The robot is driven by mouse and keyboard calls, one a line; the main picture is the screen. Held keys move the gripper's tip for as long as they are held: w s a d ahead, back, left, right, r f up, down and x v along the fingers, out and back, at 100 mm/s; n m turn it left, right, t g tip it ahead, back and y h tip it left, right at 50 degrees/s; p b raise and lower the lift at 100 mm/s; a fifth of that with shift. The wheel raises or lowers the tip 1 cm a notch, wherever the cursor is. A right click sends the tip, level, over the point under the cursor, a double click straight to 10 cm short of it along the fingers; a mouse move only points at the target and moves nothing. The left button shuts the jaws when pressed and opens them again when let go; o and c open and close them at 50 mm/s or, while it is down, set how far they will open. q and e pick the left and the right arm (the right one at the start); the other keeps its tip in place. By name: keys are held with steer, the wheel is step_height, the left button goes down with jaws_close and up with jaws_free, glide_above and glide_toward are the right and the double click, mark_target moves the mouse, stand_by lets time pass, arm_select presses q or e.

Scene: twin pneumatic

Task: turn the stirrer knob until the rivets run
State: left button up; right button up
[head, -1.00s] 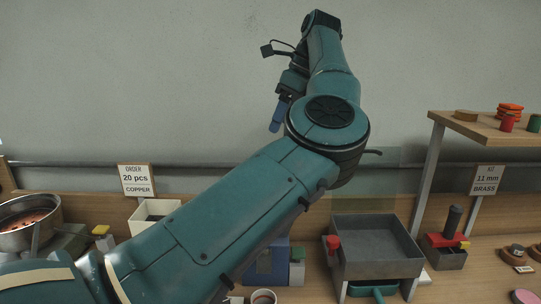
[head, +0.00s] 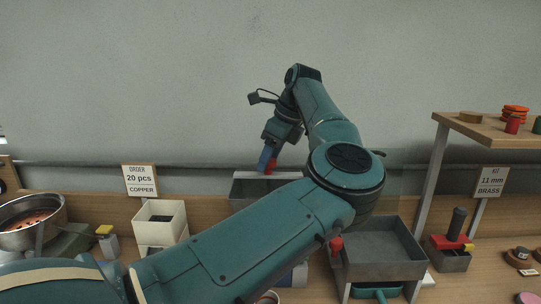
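My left arm reaches in from the left across the bench. Its gripper (head: 267,160), with blue fingers, points down at the back middle, right by a red knob (head: 272,166) above a grey hopper (head: 243,190). The fingers overlap the knob in the picture; I cannot tell whether they touch or grip it. My arm hides most of this hopper and what lies below it. A second grey hopper (head: 385,270) stands to the right, with its own red knob (head: 337,245) at its left side. No rivets show in either hopper. My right gripper is out of view.
A metal bowl (head: 58,222) of copper-coloured pieces stands at left. A white bin (head: 160,233) sits under the "20 pcs copper" card (head: 140,180). At right are a wooden shelf (head: 470,128), an "11 mm brass" card (head: 491,181) and a small grey box (head: 450,261).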

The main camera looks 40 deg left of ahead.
arm_select(q)
steer(key=c, duration=0.7)
steer(key=shift+c, duration=0.7)
